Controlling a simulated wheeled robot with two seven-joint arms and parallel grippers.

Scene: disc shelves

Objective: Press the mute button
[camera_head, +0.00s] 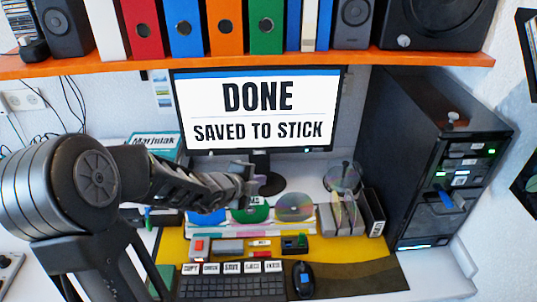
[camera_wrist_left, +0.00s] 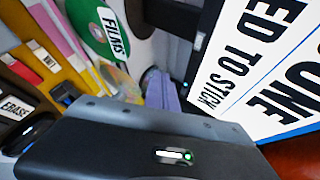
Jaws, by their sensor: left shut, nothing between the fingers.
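A small white label (camera_head: 261,243) sits on the yellow mat behind the keyboard, between a grey box and a dark green box. In the left wrist view a small white label (camera_wrist_left: 48,58), seen at an angle, may read MUTE; I cannot tell which button it belongs to. My left gripper (camera_head: 258,181) is shut and empty, in front of the lower edge of the monitor and above the discs. Its fingers also show in the left wrist view (camera_wrist_left: 162,91). It is apart from the mat and its labels. My right gripper is not in view.
The monitor (camera_head: 258,108) reads DONE, SAVED TO STICK. A labelled key row (camera_head: 232,268) and keyboard (camera_head: 232,287) lie in front, with a black mouse (camera_head: 303,278) to the right. A black tower (camera_head: 420,150) stands at right. An orange shelf (camera_head: 300,60) runs overhead.

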